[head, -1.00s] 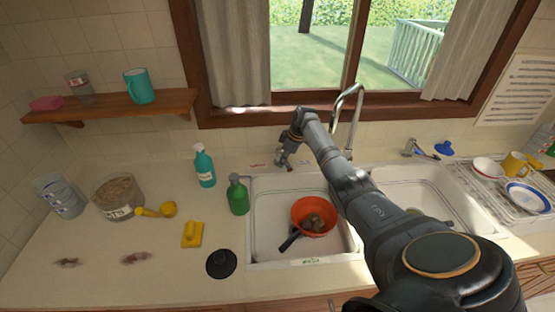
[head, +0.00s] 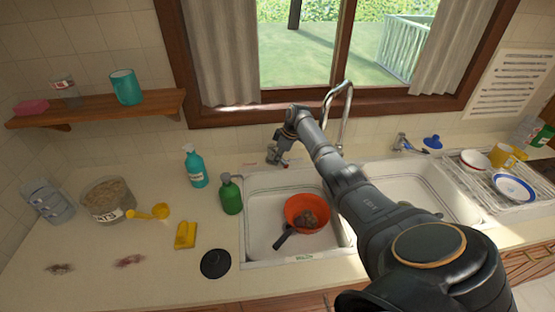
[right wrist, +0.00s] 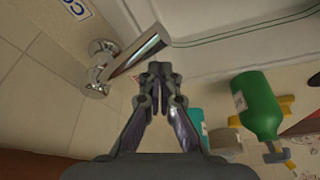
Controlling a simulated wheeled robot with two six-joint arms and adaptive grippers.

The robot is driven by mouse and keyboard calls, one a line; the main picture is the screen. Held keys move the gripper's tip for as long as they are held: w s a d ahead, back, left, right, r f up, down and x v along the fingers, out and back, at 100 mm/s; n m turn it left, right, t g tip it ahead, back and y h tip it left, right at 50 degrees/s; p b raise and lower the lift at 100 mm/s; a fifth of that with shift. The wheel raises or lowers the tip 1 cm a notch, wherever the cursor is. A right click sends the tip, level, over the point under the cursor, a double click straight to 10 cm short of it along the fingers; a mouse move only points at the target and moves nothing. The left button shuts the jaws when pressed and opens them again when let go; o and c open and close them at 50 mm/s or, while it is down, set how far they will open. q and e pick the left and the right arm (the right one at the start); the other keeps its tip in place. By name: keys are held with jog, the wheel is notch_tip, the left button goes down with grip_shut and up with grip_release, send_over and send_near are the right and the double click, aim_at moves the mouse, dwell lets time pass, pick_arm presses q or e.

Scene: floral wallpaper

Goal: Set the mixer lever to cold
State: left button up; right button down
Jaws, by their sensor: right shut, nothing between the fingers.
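In the right wrist view, a chrome lever (right wrist: 135,52) on a round base sticks out beside the tiled wall, left of my fingers. Part of a blue label reading "CO" (right wrist: 75,8) shows beyond it. My right gripper (right wrist: 159,90) is shut and empty, close to the lever with a visible gap. In the head view my right gripper (head: 280,160) is at the back left of the sink, beside a small red label (head: 249,163). A chrome fitting (head: 402,142) stands behind the right basin; I cannot tell if it is the same lever. My left gripper is out of view.
The tall chrome spout (head: 347,110) rises behind my right arm. A dish rack (head: 500,185) is at the right.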

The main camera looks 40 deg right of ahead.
notch_tip(320, 180, up, 10)
jog(key=b, duration=0.1)
jog(key=shift+a+f+b, duration=0.2)
jog(key=shift+a+b, duration=0.05)
jog(key=shift+b, duration=0.15)
jog(key=shift+d+f, duration=0.1)
dwell(0.4)
